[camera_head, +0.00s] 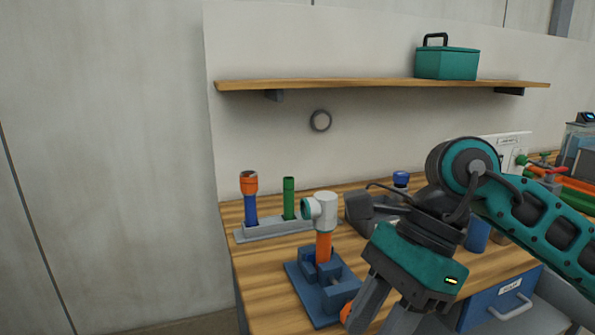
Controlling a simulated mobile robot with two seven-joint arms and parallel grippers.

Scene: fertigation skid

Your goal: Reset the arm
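My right arm comes in from the right, over the wooden workbench (268,306). Its teal and dark grey gripper (384,318) points down toward the front of the bench. The two fingers stand apart with a gap between them, and I see nothing held in the visible part. The fingertips are cut off by the bottom edge. My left arm and gripper are not in view.
A blue fixture (310,290) holds an orange tube with a white tee (325,205), left of the gripper. A grey rack (275,229) holds blue-orange and green tubes. A teal box (447,63) sits on the shelf (350,84). A blue drawer (497,299) is lower right.

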